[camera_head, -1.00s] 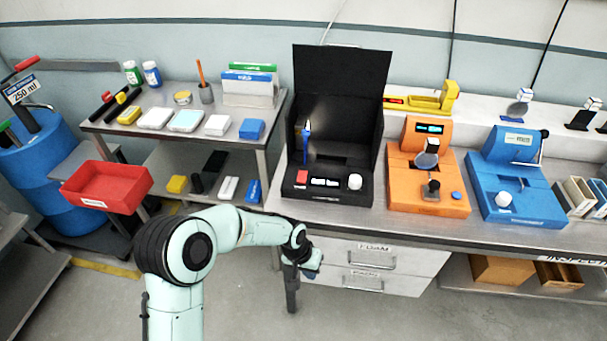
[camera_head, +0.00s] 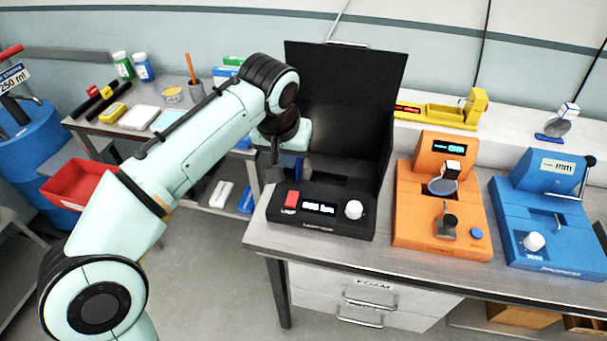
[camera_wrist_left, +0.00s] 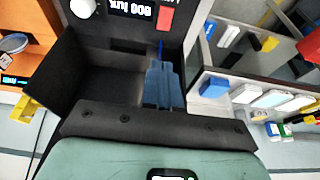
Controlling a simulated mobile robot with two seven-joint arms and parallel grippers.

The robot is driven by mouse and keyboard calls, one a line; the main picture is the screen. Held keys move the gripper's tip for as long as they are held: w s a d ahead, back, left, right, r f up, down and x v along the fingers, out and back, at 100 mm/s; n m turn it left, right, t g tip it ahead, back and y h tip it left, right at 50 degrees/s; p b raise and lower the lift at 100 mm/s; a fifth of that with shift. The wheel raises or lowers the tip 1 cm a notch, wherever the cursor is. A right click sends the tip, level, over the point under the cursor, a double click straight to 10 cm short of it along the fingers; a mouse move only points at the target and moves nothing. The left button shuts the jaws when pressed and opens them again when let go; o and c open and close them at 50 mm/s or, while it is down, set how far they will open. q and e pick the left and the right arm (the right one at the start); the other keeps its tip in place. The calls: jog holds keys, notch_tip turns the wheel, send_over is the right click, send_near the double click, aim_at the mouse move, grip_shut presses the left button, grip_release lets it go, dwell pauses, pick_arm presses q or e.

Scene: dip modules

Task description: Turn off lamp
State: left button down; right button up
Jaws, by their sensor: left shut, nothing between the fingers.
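The black case (camera_head: 385,150) stands open on the bench with its lid up. On its front panel are a red button (camera_head: 292,199), a lit display (camera_head: 319,209) and a white knob (camera_head: 354,209). My left gripper (camera_head: 299,172) is shut and empty inside the case, behind and above the red button and apart from it. My arm hides the left part of the case. In the left wrist view the blue-grey fingers (camera_wrist_left: 160,66) are together, and the red button (camera_wrist_left: 165,20) lies beyond their tips. The label by the button is too small to read surely. My right gripper is not in view.
An orange device (camera_head: 410,215) and a blue device (camera_head: 520,245) stand to the right of the case. A yellow device (camera_head: 440,115) is on the ledge behind. A side table (camera_head: 80,123) and a red bin (camera_head: 70,185) are at the left.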

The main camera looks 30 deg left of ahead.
pick_arm(q)
jog(key=b, duration=0.3)
send_near(294, 195)
jog(key=x, duration=0.5)
jog(key=shift+w+f, duration=0.1)
jog(key=shift+w, duration=0.15)
jog(key=shift+w+a+f, duration=0.1)
jog(key=shift+f, duration=0.55)
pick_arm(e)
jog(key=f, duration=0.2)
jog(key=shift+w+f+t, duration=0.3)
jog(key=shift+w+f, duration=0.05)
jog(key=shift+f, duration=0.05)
pick_arm(q)
jog(key=shift+f, duration=0.35)
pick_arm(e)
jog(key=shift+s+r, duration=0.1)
